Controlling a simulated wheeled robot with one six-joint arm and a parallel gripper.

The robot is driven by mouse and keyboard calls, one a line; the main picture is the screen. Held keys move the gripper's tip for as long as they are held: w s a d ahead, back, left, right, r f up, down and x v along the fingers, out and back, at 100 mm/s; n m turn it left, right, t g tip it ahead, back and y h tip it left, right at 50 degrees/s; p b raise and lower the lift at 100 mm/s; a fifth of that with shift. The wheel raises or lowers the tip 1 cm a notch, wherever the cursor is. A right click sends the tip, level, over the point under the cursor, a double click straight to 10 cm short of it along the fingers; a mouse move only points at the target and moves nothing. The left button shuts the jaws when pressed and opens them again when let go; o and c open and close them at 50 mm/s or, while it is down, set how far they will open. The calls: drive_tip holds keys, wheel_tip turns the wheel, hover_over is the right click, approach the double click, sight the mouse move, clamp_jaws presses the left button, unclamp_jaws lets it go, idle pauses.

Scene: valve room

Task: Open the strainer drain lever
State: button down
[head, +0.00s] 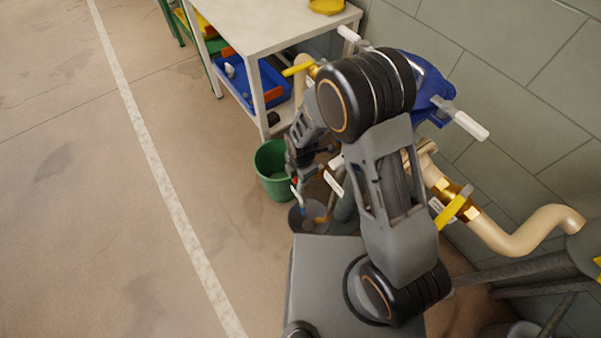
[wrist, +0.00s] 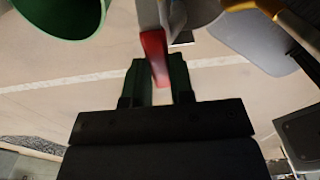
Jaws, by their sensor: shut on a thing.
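The red drain lever (wrist: 154,55) stands between the two fingers of my gripper (wrist: 158,78) in the wrist view. The gripper is shut on it near its end. The lever's upper end meets a pale grey part at the top of the picture. In the head view my gripper (head: 297,172) points down beside the pipework, and a small bit of red lever (head: 294,183) shows at its tips. My own arm hides most of the strainer and the pipe behind it.
A green bucket (head: 268,174) stands on the floor close to the left of my gripper; it also shows in the wrist view (wrist: 62,18). A white-topped bench (head: 262,22) stands beyond. A beige pipe (head: 505,236) with a yellow handle (head: 452,210) runs at right. The floor at left is clear.

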drive_tip(key=c, duration=1)
unclamp_jaws()
wheel_tip(320, 180, up, 14)
drive_tip(key=p, duration=0.3)
drive_tip(key=shift+f, duration=0.1)
drive_tip(key=shift+p, duration=0.35)
